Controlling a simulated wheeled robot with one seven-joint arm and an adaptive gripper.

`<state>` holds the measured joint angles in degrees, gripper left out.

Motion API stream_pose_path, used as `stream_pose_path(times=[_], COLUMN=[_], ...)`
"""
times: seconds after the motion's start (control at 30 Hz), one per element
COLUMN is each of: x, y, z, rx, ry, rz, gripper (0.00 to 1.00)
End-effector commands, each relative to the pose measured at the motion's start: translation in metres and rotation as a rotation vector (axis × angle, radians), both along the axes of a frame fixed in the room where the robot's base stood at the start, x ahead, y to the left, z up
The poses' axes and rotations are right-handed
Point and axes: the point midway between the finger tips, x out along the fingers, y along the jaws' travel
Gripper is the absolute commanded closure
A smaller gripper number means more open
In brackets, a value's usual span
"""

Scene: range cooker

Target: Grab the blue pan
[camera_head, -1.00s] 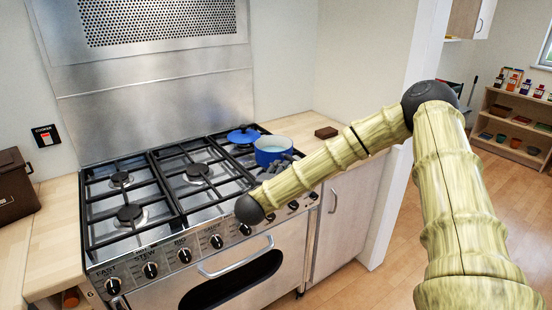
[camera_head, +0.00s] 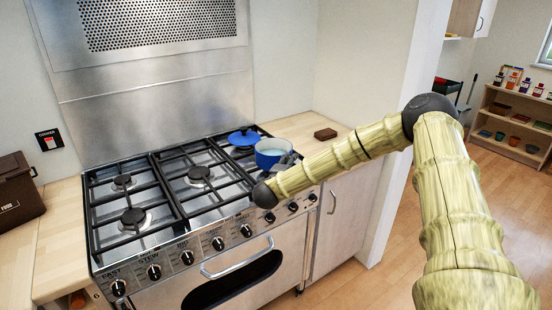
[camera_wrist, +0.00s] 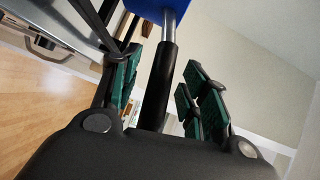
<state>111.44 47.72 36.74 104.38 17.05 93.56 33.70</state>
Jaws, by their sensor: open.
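The blue pan (camera_head: 268,154), with a pale inside, stands upright at the right side of the cooker top. In the wrist view its blue side (camera_wrist: 155,8) shows at the top edge. Its handle, metal near the pan and black toward me, runs down between the green finger pads. My gripper (camera_wrist: 164,84) is open, with one finger on each side of the handle. I see a gap on the right side; contact on the left is unclear. In the head view my gripper (camera_head: 286,166) is mostly hidden behind my arm, close to the pan's front right.
A blue lid (camera_head: 243,138) lies behind the pan on the cooker (camera_head: 222,205). Black pan supports surround it. A brown bin (camera_head: 18,192) stands at the left.

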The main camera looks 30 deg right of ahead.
Motion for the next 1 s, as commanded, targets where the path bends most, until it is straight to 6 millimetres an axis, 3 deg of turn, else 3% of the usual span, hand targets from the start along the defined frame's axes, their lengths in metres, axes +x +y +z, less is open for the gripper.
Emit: stream_pose_path(times=[0.33, 0.6, 1.0], x=[0.0036, 0.0035, 0.0041], y=[-0.0049, -0.0047, -0.0045], z=[-0.0014, -0.0014, 0.0005], rx=[0.000, 0.000, 0.000], ry=[0.000, 0.000, -0.003], rz=[0.001, 0.001, 0.001], gripper=[0.55, 1.00, 1.00])
